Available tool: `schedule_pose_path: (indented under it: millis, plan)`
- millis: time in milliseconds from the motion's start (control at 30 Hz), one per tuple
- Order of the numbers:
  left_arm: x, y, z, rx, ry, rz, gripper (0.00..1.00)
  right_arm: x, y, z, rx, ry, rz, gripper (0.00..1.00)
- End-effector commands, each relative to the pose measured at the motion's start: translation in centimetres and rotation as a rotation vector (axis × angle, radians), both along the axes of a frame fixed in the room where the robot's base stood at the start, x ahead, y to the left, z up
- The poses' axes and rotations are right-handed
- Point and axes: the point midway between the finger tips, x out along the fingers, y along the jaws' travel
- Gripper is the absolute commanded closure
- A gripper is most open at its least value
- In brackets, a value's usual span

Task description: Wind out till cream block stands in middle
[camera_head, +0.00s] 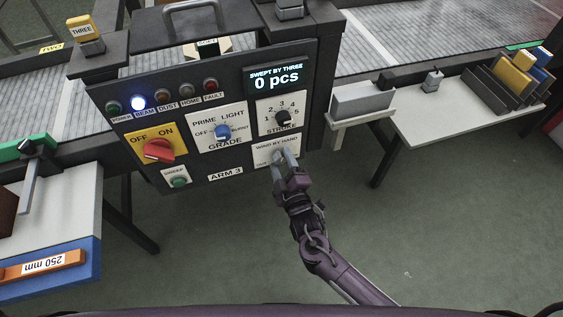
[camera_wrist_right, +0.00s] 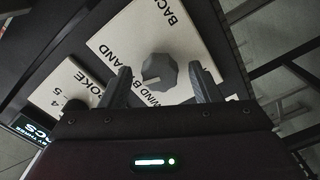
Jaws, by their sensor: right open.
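The control panel (camera_head: 215,110) stands in front of the conveyor. Its WIND BY HAND plate (camera_head: 266,151) is at the lower right. My right gripper (camera_head: 283,158) is open in front of this plate. In the right wrist view its fingertips (camera_wrist_right: 162,84) stand on either side of the knob, with no clear contact. A cream-coloured labelled piece (camera_head: 213,46) shows above the panel top, partly hidden; I cannot tell whether it is the cream block. My left gripper is not in view.
The panel also carries a red OFF/ON switch (camera_head: 159,150), a blue GRADE knob (camera_head: 222,131) and a black STROKE knob (camera_head: 283,116). The display (camera_head: 276,78) reads 0 pcs. A side table (camera_head: 450,120) with coloured blocks stands right. The floor below is clear.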

Motion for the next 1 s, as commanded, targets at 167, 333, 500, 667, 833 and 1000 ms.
schedule_pose_path:
  millis: [167,333,500,667,833,1000]
  plan:
    - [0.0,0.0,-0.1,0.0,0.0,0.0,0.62,-2.7,-0.8,-0.2,-0.001,0.004,0.001,0.43]
    - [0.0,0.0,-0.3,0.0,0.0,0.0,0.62,-5.4,-1.8,-0.3,-0.002,0.003,0.001,0.43]
    - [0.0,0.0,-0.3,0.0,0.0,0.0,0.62,-6.9,-2.3,-0.2,-0.002,0.003,0.001,0.43]
    - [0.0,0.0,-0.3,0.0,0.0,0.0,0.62,-7.2,-2.3,-0.1,-0.001,0.002,0.001,0.43]
    - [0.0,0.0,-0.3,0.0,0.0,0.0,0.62,-7.1,-2.3,-0.1,-0.001,0.001,0.001,0.43]
    - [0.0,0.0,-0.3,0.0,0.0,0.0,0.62,-7.1,-2.3,-0.1,-0.002,0.002,0.0,0.43]
